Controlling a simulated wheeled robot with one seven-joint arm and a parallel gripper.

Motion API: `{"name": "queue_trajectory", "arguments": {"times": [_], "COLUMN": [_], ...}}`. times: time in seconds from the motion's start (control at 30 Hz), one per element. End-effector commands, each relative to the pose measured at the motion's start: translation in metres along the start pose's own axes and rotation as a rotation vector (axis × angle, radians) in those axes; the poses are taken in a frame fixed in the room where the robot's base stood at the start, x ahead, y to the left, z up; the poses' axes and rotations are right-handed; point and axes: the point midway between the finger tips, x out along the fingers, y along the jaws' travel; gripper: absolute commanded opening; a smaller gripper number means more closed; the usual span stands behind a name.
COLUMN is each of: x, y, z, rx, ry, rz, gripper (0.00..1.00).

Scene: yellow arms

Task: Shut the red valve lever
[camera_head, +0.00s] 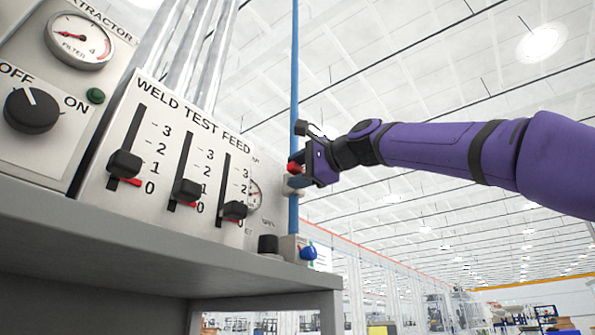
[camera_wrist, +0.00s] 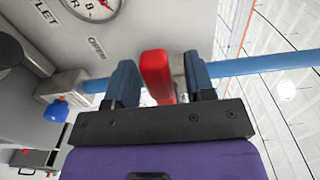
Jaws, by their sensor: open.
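The red valve lever (camera_wrist: 157,75) stands between the two blue fingers of my gripper (camera_wrist: 160,78) in the wrist view. It lies close to the left finger, and a narrow gap shows on its right. I cannot tell whether either finger touches it. My gripper is open around it. In the head view my gripper (camera_head: 302,166) is at the blue pipe (camera_head: 294,75), and a small part of the red lever (camera_head: 293,168) shows beside the fingers. The pale valve body (camera_head: 292,186) is just below, partly hidden.
A panel marked "Weld test feed" (camera_head: 130,195) with three black sliders stands left of the pipe on a grey bench (camera_head: 150,252). A gauge (camera_wrist: 95,5) and lettering are close beside the lever. Open room lies to the right.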

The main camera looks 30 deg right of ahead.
Motion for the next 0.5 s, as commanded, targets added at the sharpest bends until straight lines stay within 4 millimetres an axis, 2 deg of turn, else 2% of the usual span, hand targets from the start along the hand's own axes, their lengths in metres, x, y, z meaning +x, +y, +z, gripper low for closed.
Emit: {"name": "queue_trajectory", "arguments": {"times": [0.17, 0.5], "x": [-0.009, -0.069], "y": [-0.001, -0.001], "z": [0.000, 0.000], "rx": [-0.001, 0.000], "ry": [0.000, 0.001], "rz": [-0.002, -0.003], "gripper": [0.49, 0.49]}}
